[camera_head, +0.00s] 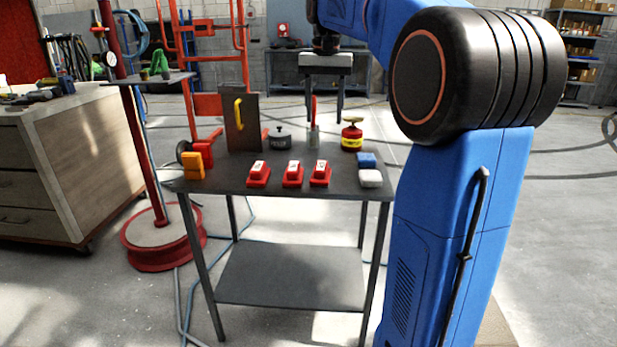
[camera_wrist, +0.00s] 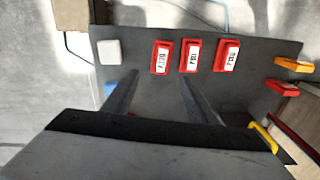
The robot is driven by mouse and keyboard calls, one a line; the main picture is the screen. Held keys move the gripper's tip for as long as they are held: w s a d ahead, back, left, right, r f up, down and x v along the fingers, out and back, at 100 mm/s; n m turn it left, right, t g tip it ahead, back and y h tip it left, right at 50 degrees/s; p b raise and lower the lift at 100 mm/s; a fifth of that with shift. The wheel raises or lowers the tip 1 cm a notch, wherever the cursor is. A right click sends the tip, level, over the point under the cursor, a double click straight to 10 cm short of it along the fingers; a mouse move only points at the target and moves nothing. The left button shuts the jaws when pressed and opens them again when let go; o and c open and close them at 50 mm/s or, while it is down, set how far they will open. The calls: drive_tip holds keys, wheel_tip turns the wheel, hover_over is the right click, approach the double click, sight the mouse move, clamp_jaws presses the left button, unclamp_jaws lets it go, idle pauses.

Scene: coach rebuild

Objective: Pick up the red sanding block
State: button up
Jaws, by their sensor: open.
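Three red sanding blocks with white labels stand in a row along the table's near edge: the left one (camera_head: 258,180), the middle one (camera_head: 292,180) and the right one (camera_head: 320,179). In the wrist view they show in reverse order (camera_wrist: 227,65) (camera_wrist: 190,66) (camera_wrist: 161,67); I cannot read their labels surely. My gripper (camera_head: 323,120) points down above the back part of the table, open, its fingers apart and no block between them. In the wrist view its two fingers (camera_wrist: 158,80) reach toward the row, short of the blocks.
A red-handled tool (camera_head: 314,108) stands near my fingers.

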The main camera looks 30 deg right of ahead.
sight(321, 165)
drive_tip(key=f, duration=1.1)
drive_tip(key=w+f, duration=0.1)
drive_tip(key=f, duration=0.5)
drive_tip(key=shift+f, duration=0.1)
drive_tip(key=c, duration=0.9)
wheel_tip(321, 165, up, 10)
drive_tip(key=shift+r, duration=0.1)
